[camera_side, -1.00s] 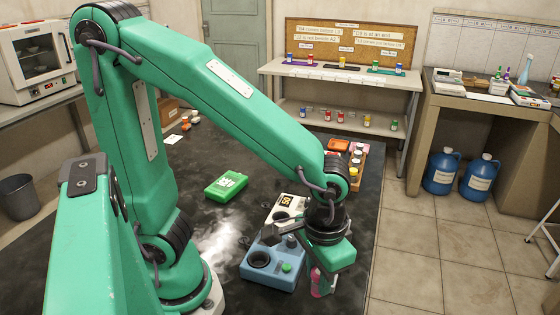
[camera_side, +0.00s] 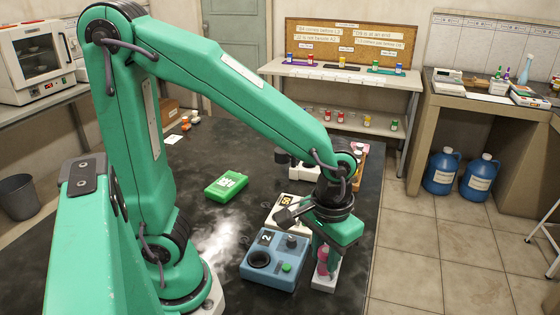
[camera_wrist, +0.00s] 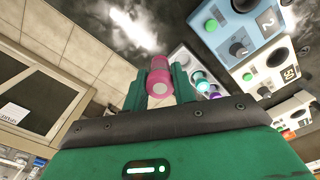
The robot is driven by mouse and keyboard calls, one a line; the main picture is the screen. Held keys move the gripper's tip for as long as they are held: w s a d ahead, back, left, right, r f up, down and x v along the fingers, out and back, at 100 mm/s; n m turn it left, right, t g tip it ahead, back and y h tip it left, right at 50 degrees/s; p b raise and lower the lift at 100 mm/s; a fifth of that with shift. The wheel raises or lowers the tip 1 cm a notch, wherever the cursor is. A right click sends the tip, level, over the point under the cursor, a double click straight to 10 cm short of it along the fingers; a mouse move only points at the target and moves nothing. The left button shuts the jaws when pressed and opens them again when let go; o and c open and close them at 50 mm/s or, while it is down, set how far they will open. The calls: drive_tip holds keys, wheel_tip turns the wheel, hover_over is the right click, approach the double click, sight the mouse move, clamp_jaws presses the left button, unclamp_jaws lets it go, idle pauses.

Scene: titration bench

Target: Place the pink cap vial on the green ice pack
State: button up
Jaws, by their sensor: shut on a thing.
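The pink cap vial (camera_side: 322,262) is between the fingers of my gripper (camera_side: 324,258), near the right edge of the dark bench. In the wrist view the pink vial (camera_wrist: 159,78) sits between the two green fingers (camera_wrist: 159,90), which are shut on it. In the side view it appears just above a white rack (camera_side: 325,283); its lower end is hard to make out. The green ice pack (camera_side: 226,186) lies flat on the bench, left of and farther back than my gripper, with nothing on it.
A blue device marked 2 (camera_side: 273,262) stands just left of my gripper, with a white device (camera_side: 285,212) behind it. The white rack holds vials with teal (camera_wrist: 201,84) and purple caps in the wrist view. The bench around the ice pack is clear.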

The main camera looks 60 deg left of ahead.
drive_tip(key=w+a+r+n, duration=0.15)
drive_tip(key=a+n, duration=0.25)
drive_tip(key=a, duration=0.6)
drive_tip(key=w+a+n, duration=0.2)
drive_tip(key=a+n, duration=0.2)
drive_tip(key=a, duration=0.5)
drive_tip(key=w+a+n, duration=0.2)
drive_tip(key=a+n, duration=0.2)
drive_tip(key=a, duration=0.6)
drive_tip(key=s+a+n, duration=0.3)
drive_tip(key=s+a, duration=0.1)
drive_tip(key=a, duration=0.6)
drive_tip(key=shift+s+a+r+n, duration=0.2)
drive_tip(key=shift+s+r+n, duration=0.1)
drive_tip(key=shift+r+n, duration=0.1)
hover_over(227, 183)
drive_tip(key=f, duration=0.7)
drive_tip(key=shift+a, duration=0.2)
drive_tip(key=shift+f, duration=2.05)
drive_tip(key=shift+f, duration=0.15)
